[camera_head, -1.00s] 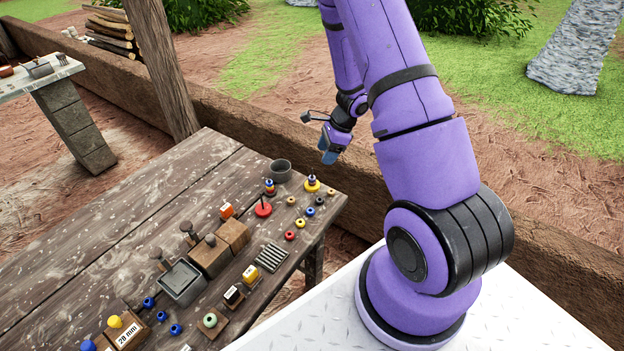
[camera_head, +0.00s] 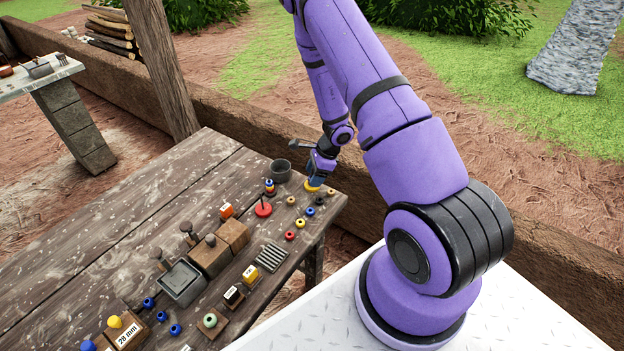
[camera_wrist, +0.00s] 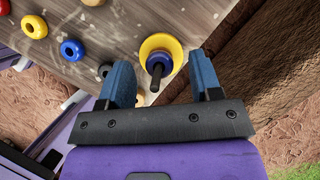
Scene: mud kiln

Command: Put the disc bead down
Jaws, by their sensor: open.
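In the wrist view a blue disc bead (camera_wrist: 159,62) lies around the dark upright peg (camera_wrist: 156,80) of a yellow round stand (camera_wrist: 161,42). The yellow stand (camera_head: 313,187) is near the far right corner of the table in the head view, partly covered by my gripper (camera_head: 317,179). In the wrist view my gripper (camera_wrist: 160,60) is open, with its blue fingers on either side of the peg and the bead, apart from them. Nothing is held.
Loose beads lie nearby on the table (camera_head: 120,215), among them a yellow one (camera_wrist: 34,26) and a blue one (camera_wrist: 71,50). A grey cup (camera_head: 281,170) and a red stand with a peg (camera_head: 263,209) are to the left. The table edge is close on the right.

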